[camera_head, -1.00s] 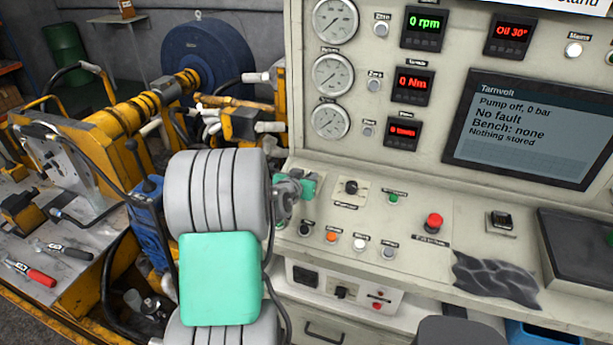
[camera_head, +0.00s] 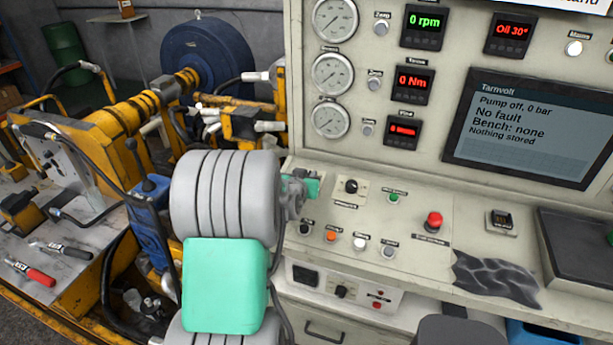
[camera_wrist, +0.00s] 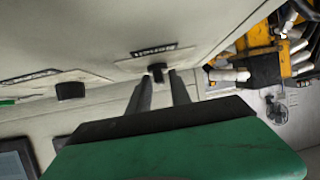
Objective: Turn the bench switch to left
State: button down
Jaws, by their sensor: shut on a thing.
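The bench switch (camera_wrist: 157,73) is a small black knob on a pale plate, below a black label that seems to read "Bench", upside down in the wrist view. My gripper (camera_wrist: 163,82) has its two dark fingers on either side of the knob, shut on it. In the head view my grey and green arm hides the switch, and only the green and grey wrist part of my gripper (camera_head: 303,187) shows at the console's left edge. The screen (camera_head: 535,125) reads "Bench: none", "Pump off, 0 bar" and "No fault".
A second black knob (camera_head: 351,186) is close to the right of my gripper; a black knob also shows in the wrist view (camera_wrist: 70,90). Several push buttons and a red mushroom button (camera_head: 433,221) are on the console. Yellow machinery (camera_head: 120,120) stands to the left.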

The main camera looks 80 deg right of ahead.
jog(key=shift+s+f+n+t+b, duration=0.1)
jog(key=shift+s+n+t+b, duration=0.3)
jog(key=shift+n+t, duration=0.35)
jog(key=n+t+b, duration=0.1)
jog(key=b, duration=0.1)
jog(key=n+t+b, duration=0.1)
jog(key=shift+d+f+n+t+y+b, duration=0.1)
jog(key=shift+f+n+t+y+b, duration=0.2)
jog(key=shift+n+t+b, duration=0.05)
jog(key=shift+n+t+y+b, duration=0.4)
jog(key=shift+n+t+b, duration=0.4)
jog(key=shift+b, duration=0.45)
jog(key=n+t+y+b, duration=0.1)
jog(key=n+b, duration=0.1)
jog(key=b, duration=0.1)
jog(key=shift+r+n+t, duration=0.15)
jog(key=shift+n+t, duration=0.15)
jog(key=shift+t, duration=0.1)
jog(key=shift+y, duration=0.3)
jog(key=c, duration=1.5)
grip_release()
jog(key=shift+s, duration=0.15)
jog(key=shift+o, duration=0.2)
jog(key=shift+w, duration=0.25)
